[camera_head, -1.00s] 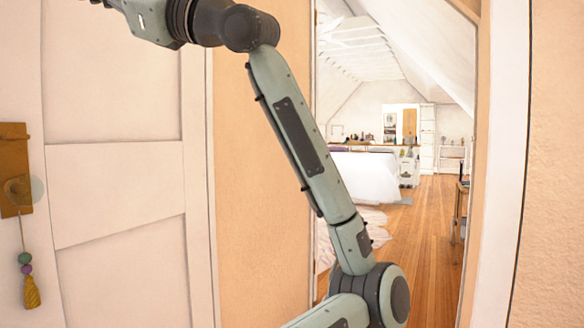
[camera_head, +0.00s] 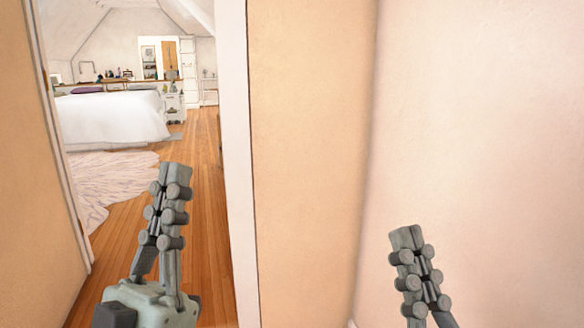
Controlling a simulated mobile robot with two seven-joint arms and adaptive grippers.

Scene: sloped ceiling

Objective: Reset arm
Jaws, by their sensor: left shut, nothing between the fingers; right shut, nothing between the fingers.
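My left gripper (camera_head: 168,190) is at the lower left of the head view, pointing up, in front of the doorway. Its fingers are together with nothing between them. My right gripper (camera_head: 408,240) is at the lower right, in front of the pale wall. Its fingers are also together and empty. The rest of both arms is out of view or cut off by the lower edge.
An open doorway (camera_head: 233,150) leads to a room with a wooden floor (camera_head: 204,165), a white bed (camera_head: 112,118) and a pale rug (camera_head: 115,180). An orange-beige wall (camera_head: 305,130) and a pale wall (camera_head: 480,120) close off the right side.

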